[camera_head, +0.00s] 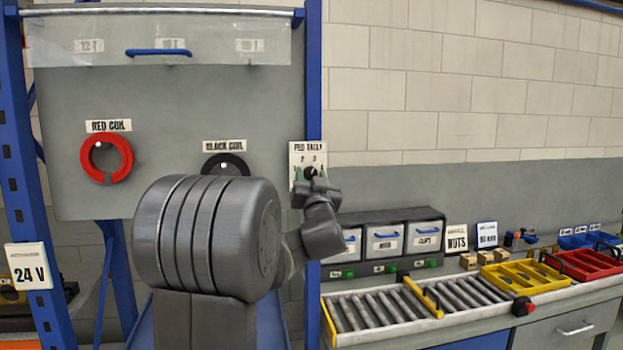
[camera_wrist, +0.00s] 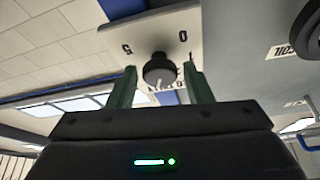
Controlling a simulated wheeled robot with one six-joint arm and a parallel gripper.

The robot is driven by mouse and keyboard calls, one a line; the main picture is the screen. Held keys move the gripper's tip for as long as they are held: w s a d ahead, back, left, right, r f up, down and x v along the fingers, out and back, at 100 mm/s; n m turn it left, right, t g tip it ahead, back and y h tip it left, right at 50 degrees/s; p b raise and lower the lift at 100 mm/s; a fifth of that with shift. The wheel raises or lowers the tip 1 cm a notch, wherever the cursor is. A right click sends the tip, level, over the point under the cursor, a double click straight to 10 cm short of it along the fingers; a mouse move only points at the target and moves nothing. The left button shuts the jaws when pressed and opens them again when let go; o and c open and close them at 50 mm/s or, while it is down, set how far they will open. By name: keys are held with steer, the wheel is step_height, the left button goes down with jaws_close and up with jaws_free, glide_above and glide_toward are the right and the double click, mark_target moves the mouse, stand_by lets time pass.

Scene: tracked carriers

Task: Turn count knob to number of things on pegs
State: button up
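The count knob (camera_wrist: 160,70) is black and round, on a white plate (camera_wrist: 140,38) with digits around it; 5, 0 and 1 show in the wrist view. A pale mark shows on the knob; which digit it points at I cannot tell. In the head view the plate reads "PEG TALLY" (camera_head: 308,150). My gripper (camera_wrist: 161,80) is open, its fingers apart on either side of the knob with gaps. A red coil (camera_head: 123,158) hangs on a peg. A black coil (camera_head: 228,160) hangs on another peg, its lower part hidden by my arm.
A clear cover (camera_head: 225,40) with a blue handle hangs across the board's top. A blue post (camera_head: 314,80) stands beside the knob plate. Right of it are bins (camera_head: 385,241), a roller conveyor (camera_head: 380,312), a yellow tray (camera_head: 525,278) and a red tray (camera_head: 590,265).

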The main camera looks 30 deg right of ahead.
steer(key=c, duration=0.7)
steer(key=shift+d+f+n+b, duration=0.15)
steer(key=shift+n+b, duration=0.15)
steer(key=shift+b, duration=0.15)
steer(key=shift+n+y, duration=0.3)
steer(key=shift+y, duration=0.1)
steer(key=shift+d+r+n+y+b, duration=0.1)
steer(key=shift+n+y+b, duration=0.45)
steer(key=shift+n+y, duration=1.05)
steer(key=shift+d+r+n+y+b, duration=0.1)
steer(key=shift+n+y+b, duration=0.5)
steer(key=shift+n, duration=2)
steer(key=shift+n+y+b, duration=0.5)
steer(key=shift+n+y, duration=0.6)
steer(key=shift+n, duration=1.3)
